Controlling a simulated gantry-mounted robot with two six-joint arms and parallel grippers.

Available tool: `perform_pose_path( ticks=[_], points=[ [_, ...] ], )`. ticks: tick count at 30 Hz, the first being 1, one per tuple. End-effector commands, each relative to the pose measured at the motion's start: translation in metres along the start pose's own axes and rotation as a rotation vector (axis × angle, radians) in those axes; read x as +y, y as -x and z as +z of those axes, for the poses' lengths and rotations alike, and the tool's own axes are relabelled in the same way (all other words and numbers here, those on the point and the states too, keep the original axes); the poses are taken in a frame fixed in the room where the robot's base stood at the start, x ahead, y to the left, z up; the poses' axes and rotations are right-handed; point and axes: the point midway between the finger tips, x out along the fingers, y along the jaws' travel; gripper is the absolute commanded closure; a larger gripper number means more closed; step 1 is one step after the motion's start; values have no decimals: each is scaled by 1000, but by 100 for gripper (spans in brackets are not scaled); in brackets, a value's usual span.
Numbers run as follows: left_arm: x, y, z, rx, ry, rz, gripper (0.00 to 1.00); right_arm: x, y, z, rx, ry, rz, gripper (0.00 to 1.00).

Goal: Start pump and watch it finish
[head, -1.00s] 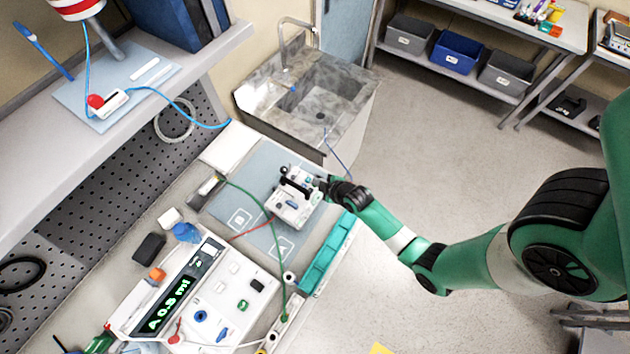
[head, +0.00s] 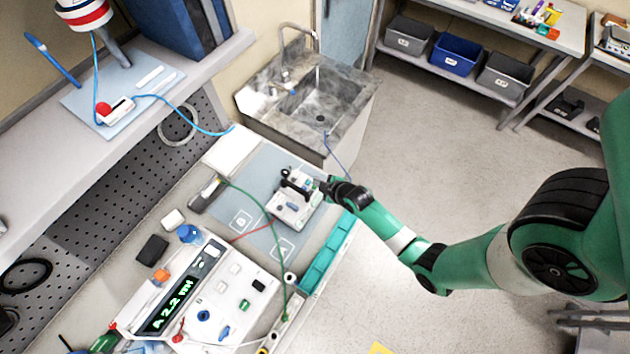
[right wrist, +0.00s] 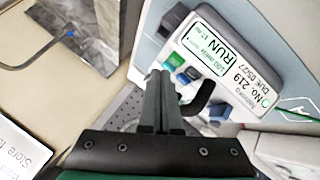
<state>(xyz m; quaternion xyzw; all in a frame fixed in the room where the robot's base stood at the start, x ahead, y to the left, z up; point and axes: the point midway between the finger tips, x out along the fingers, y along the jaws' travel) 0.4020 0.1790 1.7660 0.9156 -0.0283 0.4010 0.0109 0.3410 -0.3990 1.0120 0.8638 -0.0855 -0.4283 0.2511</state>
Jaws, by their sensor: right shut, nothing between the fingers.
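The white pump (head: 292,212) sits on the blue-grey mat at the far end of the bench. In the right wrist view the pump (right wrist: 232,75) has a lit green screen reading RUN, a label "No 219" and a green light. My right gripper (head: 322,184) is at the pump's right side in the head view. Its fingers (right wrist: 160,78) are together and empty, close to the pump's coloured buttons; contact cannot be told. A white measuring unit (head: 215,308) nearer on the bench has a green display (head: 170,305) reading about A 2.2 ml. My left gripper does not show.
A green tray (head: 325,255) lies along the bench's right edge. Red and green lines cross the mat (head: 255,185).

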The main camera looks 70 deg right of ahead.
Motion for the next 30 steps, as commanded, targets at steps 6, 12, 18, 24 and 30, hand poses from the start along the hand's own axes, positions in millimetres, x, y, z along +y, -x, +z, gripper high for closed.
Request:
perform_pose_path(
  ticks=[6, 12, 18, 24, 30],
  points=[
    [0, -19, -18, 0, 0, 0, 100, 14, 18, -14, 0, 0, 0, 100],
    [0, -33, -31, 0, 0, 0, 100, 23, 32, -23, 0, 0, 0, 100],
    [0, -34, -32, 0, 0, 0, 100, 24, 33, -24, 0, 0, 0, 100],
    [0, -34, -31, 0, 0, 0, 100, 24, 33, -24, 0, 0, 0, 100],
    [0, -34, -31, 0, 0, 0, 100, 24, 33, -24, 0, 0, 0, 100]
  ],
)
